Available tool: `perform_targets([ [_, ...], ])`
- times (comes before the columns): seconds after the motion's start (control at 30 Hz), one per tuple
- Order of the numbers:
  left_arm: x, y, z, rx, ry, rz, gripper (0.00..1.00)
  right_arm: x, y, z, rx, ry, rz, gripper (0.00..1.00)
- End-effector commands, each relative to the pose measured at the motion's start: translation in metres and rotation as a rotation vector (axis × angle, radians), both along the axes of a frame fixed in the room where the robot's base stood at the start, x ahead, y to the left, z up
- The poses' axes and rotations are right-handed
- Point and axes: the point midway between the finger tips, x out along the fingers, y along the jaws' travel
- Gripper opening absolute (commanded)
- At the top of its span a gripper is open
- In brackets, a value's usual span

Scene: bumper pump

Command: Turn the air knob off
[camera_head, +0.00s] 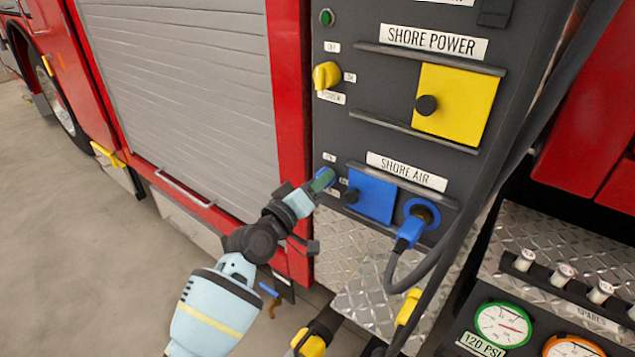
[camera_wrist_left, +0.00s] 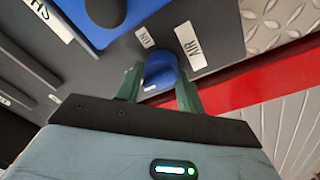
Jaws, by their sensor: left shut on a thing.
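The blue air knob (camera_wrist_left: 160,70) sits on the dark panel beside a white label reading AIR (camera_wrist_left: 190,45). My left gripper (camera_wrist_left: 160,88) has its green fingers on either side of the knob and is shut on it. In the head view my left gripper (camera_head: 323,180) reaches the panel's left edge, just left of the blue shore air cover (camera_head: 373,196). There the fingers hide most of the knob, and its exact angle is hard to read. My right gripper is not in view.
Above are a yellow knob (camera_head: 326,76) and a yellow shore power cover (camera_head: 456,104). A blue air plug (camera_head: 410,232) with a dark hose hangs right of the blue cover. Gauges (camera_head: 503,324) stand at the lower right. Open floor (camera_head: 90,250) lies left.

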Motion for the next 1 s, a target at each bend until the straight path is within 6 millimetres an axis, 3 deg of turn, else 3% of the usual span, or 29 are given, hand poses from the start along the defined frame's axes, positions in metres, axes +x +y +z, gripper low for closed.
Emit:
perform_targets([
  [0.1, 0.000, 0.001, -0.001, -0.004, 0.004, 0.000, 0.15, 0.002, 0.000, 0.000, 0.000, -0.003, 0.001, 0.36],
  [0.13, 0.000, 0.001, -0.001, -0.004, 0.005, -0.001, 0.41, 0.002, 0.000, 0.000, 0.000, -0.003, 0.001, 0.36],
  [0.27, 0.000, 0.000, -0.001, -0.002, 0.003, 0.000, 0.58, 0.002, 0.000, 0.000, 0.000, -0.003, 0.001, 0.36],
  [0.67, -0.006, 0.004, -0.001, -0.001, 0.002, 0.000, 0.58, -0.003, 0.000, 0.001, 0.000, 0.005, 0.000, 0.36],
  [1.0, -0.043, 0.032, -0.005, 0.001, 0.002, 0.001, 0.58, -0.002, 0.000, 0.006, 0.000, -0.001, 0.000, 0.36],
])
